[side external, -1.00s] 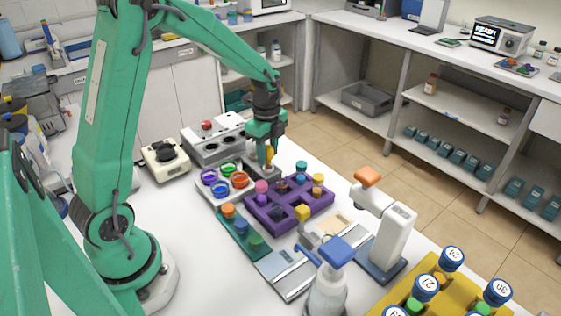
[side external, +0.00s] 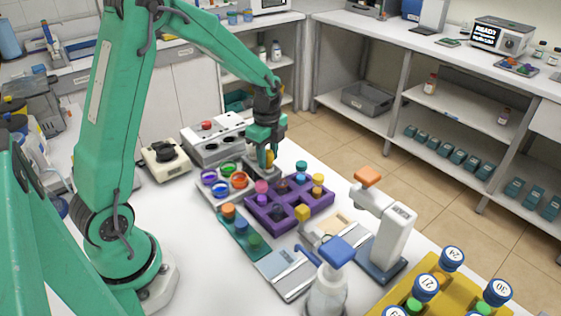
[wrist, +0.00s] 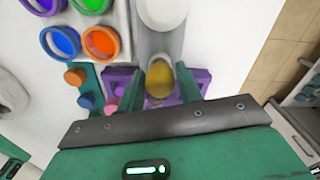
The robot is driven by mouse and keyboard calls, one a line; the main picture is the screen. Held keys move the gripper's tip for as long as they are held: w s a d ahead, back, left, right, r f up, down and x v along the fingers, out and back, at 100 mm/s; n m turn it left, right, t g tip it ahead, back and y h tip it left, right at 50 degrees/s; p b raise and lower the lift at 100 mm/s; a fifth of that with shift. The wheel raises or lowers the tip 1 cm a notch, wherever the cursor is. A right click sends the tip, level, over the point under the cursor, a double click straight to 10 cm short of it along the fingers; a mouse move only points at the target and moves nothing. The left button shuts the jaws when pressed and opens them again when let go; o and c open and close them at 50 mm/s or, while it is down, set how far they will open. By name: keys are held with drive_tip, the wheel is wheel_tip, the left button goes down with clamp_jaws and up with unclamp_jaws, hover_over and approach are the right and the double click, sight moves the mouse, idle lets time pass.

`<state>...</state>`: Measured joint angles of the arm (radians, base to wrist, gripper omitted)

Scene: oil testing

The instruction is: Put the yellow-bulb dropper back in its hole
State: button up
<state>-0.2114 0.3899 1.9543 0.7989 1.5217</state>
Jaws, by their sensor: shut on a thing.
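My gripper (side external: 264,168) is above the bench, at the back left edge of the purple rack (side external: 291,213). It is shut on the yellow-bulb dropper, whose yellow bulb (wrist: 160,78) sits between the two fingers in the wrist view. In the side view a bit of the yellow bulb (side external: 270,156) shows beside the fingers. The dropper's lower part is hidden, so I cannot tell whether its tip is in a hole. The purple rack also shows behind the fingers in the wrist view (wrist: 118,79).
Colored-rimmed cups (side external: 239,180) stand left of the rack. A green tray with colored caps (side external: 228,211) lies in front of them. A grey device with a red knob (side external: 207,126) is behind. A white orange-topped device (side external: 392,235) stands to the right.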

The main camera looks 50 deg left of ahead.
idle(0.8)
drive_tip(key=o, duration=0.7)
drive_tip(key=shift+r, duration=3.9)
